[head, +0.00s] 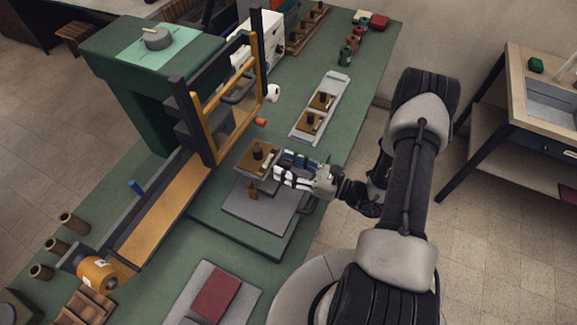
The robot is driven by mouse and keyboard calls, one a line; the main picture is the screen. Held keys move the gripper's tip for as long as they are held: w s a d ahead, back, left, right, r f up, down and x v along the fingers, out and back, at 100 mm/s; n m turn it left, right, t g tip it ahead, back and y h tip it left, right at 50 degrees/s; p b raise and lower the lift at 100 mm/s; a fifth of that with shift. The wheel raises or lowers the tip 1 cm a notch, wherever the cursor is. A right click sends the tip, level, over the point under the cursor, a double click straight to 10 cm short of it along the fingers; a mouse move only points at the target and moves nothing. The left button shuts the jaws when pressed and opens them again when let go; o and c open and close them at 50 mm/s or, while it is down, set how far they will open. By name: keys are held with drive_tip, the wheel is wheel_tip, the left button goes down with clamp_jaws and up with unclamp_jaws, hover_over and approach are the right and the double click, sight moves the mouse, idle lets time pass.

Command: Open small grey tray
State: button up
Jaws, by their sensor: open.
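A flat grey tray (258,212) lies on a raised green base (240,241) at the middle of the workbench; I take it as the small grey tray. A dark curved handle-like bar (308,202) shows at its right side. A wooden block with a dark peg (257,154) sits at the tray's far end. My gripper (279,168) reaches in from the right above the tray, its fingers open and pointing left, close to the wooden block. Whether the fingers touch the block or the tray cannot be told. The gripper and wrist hide part of the tray.
A green machine with an orange-and-black frame (212,125) stands left of my gripper. A long pale tray with wooden blocks (334,93) lies behind. A grey mat with a red pad (214,293) lies in front. A side table (517,85) stands at right.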

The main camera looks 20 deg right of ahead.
drive_tip(key=v, duration=1.2)
drive_tip(key=shift+d, duration=0.1)
